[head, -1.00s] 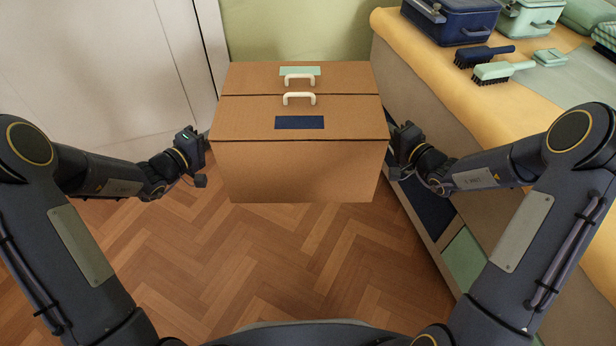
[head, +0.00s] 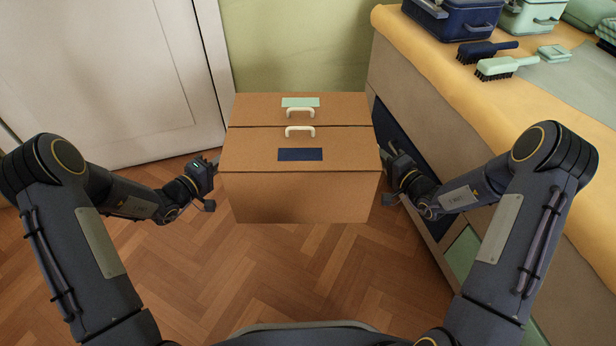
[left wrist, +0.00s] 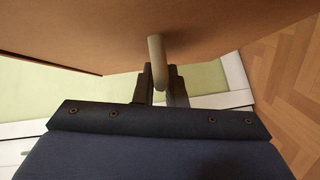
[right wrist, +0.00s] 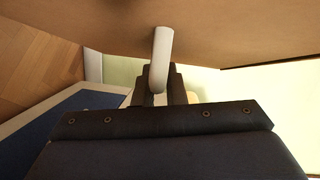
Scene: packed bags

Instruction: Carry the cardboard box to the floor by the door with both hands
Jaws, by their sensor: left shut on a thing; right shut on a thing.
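The cardboard box (head: 300,196) is closed and held level between my two arms, above the floor. Its top has two white handles, a mint label and a dark blue label. My left gripper (head: 214,163) is at the box's left side. In the left wrist view the left gripper (left wrist: 160,85) is shut on a pale side handle (left wrist: 156,58). My right gripper (head: 386,160) is at the right side. In the right wrist view the right gripper (right wrist: 160,88) is shut on a white side handle (right wrist: 162,55). The white door (head: 100,80) stands at the back left.
A bench with a yellow top (head: 440,65) runs along the right, close to my right arm. On it are a dark blue case (head: 450,18), a navy brush (head: 485,52) and a mint brush (head: 507,67). The herringbone floor (head: 270,270) below is clear. A green wall (head: 295,45) is behind.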

